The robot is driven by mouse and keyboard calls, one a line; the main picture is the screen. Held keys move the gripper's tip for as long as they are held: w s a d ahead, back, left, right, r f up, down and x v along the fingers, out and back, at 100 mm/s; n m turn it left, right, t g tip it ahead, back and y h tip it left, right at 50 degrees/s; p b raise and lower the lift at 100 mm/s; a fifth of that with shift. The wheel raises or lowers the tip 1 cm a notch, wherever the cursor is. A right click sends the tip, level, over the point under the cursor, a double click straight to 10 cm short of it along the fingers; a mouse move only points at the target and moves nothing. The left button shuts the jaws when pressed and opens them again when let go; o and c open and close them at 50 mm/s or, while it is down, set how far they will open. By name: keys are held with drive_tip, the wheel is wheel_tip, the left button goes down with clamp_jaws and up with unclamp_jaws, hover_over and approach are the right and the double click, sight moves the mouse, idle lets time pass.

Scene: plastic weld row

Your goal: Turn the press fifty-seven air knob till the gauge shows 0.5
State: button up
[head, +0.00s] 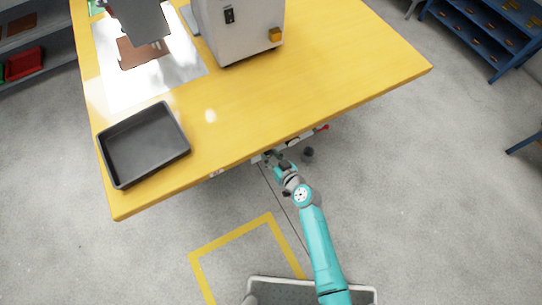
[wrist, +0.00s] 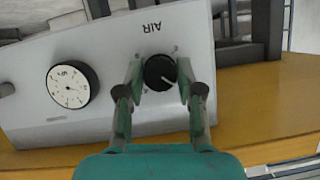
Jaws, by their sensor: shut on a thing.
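In the wrist view the black air knob (wrist: 160,72) sits on a light grey panel (wrist: 110,60) under the label AIR, which appears upside down. My gripper (wrist: 160,82) has its two green fingers on either side of the knob, shut on it. A round white gauge (wrist: 72,85) with a black rim is to the left on the same panel. Its needle and numbers are too small to read surely. In the head view my gripper (head: 272,160) is at the front edge of the yellow table, and the knob is hidden there.
The yellow table (head: 300,90) carries a dark empty tray (head: 143,145) at front left and a grey machine (head: 240,30) at the back. A red part (head: 322,128) shows under the table edge, right of my gripper. The grey floor in front is mostly clear.

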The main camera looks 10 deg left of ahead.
drive_tip(key=m+y, duration=0.1)
drive_tip(key=m, duration=0.1)
drive_tip(key=m+g+y, duration=0.1)
drive_tip(key=m, duration=0.1)
drive_tip(key=shift+w+d+y, duration=0.1)
drive_tip(key=shift+d+y, duration=0.05)
drive_tip(key=shift+y, duration=0.15)
drive_tip(key=m+y, duration=0.1)
drive_tip(key=m, duration=0.1)
drive_tip(key=shift+f+m, duration=0.1)
drive_tip(key=shift+m, duration=0.3)
drive_tip(key=shift+m+y, duration=1)
drive_tip(key=shift+m, duration=0.3)
drive_tip(key=shift+f, duration=0.1)
drive_tip(key=o, duration=1.2)
drive_tip(key=shift+c, duration=0.2)
drive_tip(key=v, duration=1.2)
drive_tip(key=shift+w, duration=0.1)
